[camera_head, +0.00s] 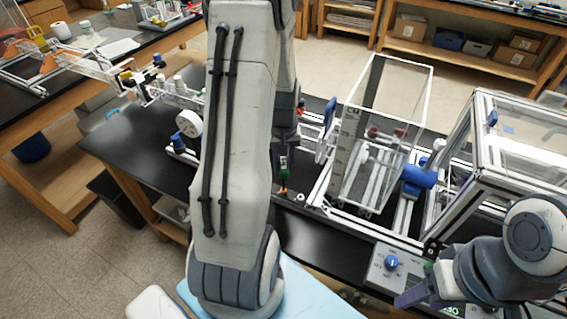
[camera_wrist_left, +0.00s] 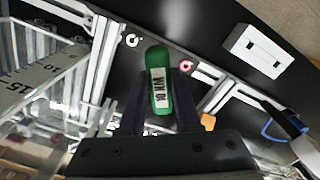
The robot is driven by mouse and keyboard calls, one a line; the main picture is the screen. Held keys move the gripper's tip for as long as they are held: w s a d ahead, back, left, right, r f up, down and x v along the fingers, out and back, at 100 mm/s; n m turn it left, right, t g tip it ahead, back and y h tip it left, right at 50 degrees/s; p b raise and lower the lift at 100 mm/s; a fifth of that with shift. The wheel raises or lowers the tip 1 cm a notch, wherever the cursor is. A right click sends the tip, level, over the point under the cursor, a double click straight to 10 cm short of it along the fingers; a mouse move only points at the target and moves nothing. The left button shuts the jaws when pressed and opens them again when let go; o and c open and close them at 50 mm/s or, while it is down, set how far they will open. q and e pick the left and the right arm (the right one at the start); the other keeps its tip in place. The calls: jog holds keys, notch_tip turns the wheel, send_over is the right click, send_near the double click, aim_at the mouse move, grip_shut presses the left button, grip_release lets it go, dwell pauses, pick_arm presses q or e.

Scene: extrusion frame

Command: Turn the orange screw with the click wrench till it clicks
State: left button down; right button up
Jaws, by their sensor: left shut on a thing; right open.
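My left gripper (camera_wrist_left: 157,95) is shut on the click wrench (camera_wrist_left: 158,82), which has a rounded green handle with a white label. In the head view the green wrench (camera_head: 284,166) hangs roughly upright beside the metal extrusion frame, mostly behind my left arm. A small orange piece (camera_head: 283,190) shows just below it; I cannot tell whether the wrench tip touches it. An orange part (camera_wrist_left: 207,121) also shows right of the fingers in the left wrist view, partly covered; I cannot tell if it is the screw. My right gripper (camera_head: 418,292) is open and empty at lower right.
A clear box (camera_head: 385,130) stands on the frame, right of the wrench. A framed clear enclosure (camera_head: 510,150) is farther right. A control box with a blue knob (camera_head: 391,262) sits at the bench's front edge. The black bench (camera_head: 135,150) is bare at left, before a round gauge (camera_head: 188,123).

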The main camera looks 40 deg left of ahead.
pick_arm(q)
jog(key=shift+f+b, duration=0.4)
jog(key=shift+f, duration=0.2)
dwell(0.9)
jog(key=shift+m, duration=0.8)
jog(key=shift+m+p, duration=0.35)
jog(key=shift+m, duration=0.45)
jog(key=shift+m, duration=0.7)
